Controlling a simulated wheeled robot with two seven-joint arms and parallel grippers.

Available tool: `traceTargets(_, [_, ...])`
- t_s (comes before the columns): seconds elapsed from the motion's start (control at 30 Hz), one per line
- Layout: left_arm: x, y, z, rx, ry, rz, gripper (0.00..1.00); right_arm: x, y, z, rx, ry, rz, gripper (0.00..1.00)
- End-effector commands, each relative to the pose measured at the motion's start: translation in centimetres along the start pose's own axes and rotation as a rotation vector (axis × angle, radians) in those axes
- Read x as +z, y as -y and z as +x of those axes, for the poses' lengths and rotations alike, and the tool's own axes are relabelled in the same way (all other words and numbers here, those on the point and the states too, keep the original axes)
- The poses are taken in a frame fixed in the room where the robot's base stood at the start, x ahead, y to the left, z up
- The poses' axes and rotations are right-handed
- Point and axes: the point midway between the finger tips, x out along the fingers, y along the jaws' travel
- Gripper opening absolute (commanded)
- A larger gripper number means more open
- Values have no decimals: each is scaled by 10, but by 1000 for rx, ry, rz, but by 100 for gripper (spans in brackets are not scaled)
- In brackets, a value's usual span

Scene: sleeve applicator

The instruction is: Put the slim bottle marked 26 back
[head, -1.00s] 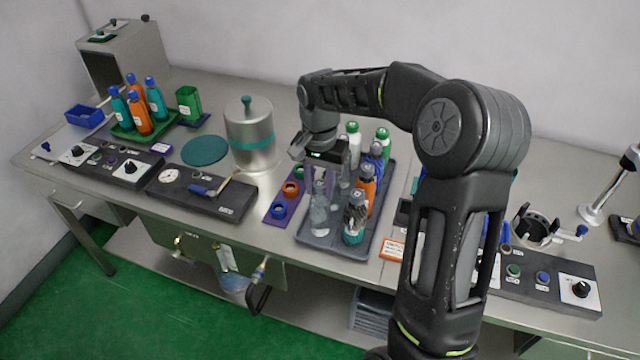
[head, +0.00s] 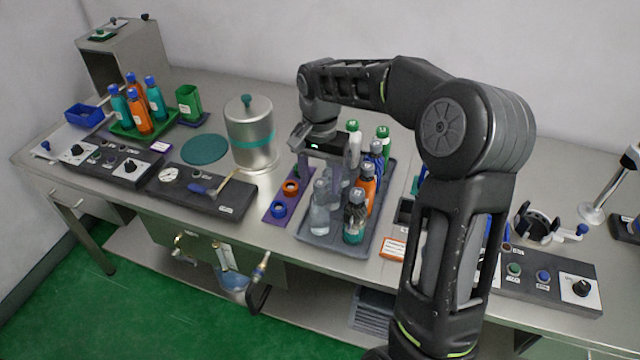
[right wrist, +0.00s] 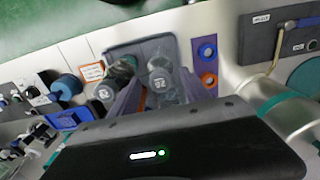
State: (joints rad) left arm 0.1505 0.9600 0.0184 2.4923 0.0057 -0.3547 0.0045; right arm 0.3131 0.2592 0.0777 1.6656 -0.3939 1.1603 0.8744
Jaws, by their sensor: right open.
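A slim clear bottle (head: 320,212) stands upright in the front left of the grey tray (head: 375,240). In the right wrist view a clear bottle (right wrist: 160,82) shows between my fingers, its top carrying a number seen upside down that may be 26. My right gripper (head: 325,175) is open, pointing down over the tray's left side, with its fingers around or just behind the clear bottles; contact is not visible. The fingers also show in the right wrist view (right wrist: 165,75). My left gripper is not in view.
Other bottles crowd the tray: a dark-capped teal one (head: 355,222), an orange one (head: 366,185) and green-capped ones (head: 383,138) behind. A purple strip with rings (head: 279,210) lies left of the tray. A steel canister (head: 250,140) and green bottle tray (head: 135,128) stand farther left.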

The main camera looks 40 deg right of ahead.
Motion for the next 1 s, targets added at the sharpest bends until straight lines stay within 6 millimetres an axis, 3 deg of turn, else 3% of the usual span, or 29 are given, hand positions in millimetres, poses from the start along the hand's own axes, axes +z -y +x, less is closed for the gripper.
traceTargets(0.37, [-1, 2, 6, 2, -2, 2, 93, 0, 1, -75, -3, -2, 0, 55])
traceTargets(0.43, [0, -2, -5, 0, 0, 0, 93, 0, 1, -90, -2, -1, -1, 55])
traceTargets(0.6, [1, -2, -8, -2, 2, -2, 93, 0, 0, -102, -1, 0, -1, 55])
traceTargets(1.0, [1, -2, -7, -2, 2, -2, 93, 0, 0, -101, 0, 0, -1, 55])
